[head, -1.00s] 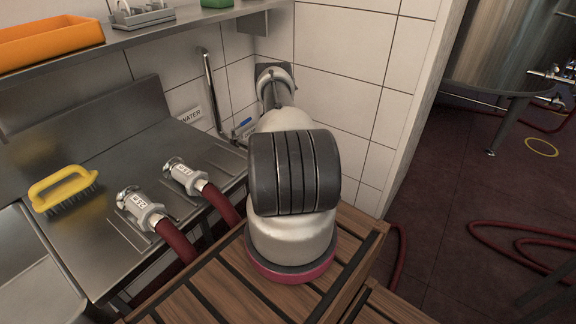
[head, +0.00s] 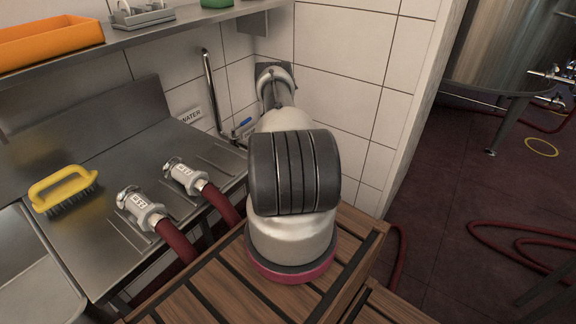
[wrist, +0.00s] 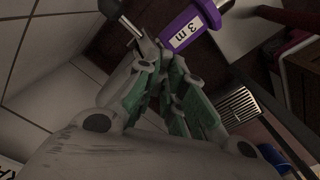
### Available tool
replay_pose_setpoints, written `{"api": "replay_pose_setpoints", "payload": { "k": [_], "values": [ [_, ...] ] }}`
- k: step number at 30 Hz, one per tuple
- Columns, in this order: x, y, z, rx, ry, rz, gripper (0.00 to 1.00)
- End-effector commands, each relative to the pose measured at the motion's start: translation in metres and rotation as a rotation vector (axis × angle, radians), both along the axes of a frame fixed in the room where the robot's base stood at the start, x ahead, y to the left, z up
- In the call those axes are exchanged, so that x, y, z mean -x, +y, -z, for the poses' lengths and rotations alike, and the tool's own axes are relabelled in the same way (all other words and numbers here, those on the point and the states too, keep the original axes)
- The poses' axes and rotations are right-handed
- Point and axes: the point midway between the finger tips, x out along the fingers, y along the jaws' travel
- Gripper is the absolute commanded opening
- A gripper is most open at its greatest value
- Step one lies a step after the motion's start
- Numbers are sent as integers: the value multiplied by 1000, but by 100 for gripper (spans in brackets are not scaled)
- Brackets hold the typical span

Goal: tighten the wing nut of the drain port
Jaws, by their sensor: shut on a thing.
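In the wrist view my gripper (wrist: 158,62) has its green-padded fingers closed together at the tips on a small grey metal part, which I take to be the wing nut. It is mostly hidden by the fingers. A thin metal rod end (wrist: 130,27) sticks out just beyond the fingertips. In the head view my own arm covers the gripper and the drain port.
On the steel counter (head: 90,250) lie two metal hose couplings (head: 138,207) (head: 186,175) with red hoses, and a yellow brush (head: 62,190). A shelf above holds an orange bin (head: 50,38). A tiled wall (head: 345,75) stands close behind my arm. A floor grate (wrist: 238,104) shows in the wrist view.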

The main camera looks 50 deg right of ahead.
Motion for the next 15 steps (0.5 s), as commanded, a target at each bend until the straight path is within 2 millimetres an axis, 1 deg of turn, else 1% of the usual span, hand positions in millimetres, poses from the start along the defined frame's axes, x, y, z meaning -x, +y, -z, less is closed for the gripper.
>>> {"api": "replay_pose_setpoints", "payload": {
  "k": [15],
  "values": [
    [0,0,0,0,-3,487,0]
  ]
}}
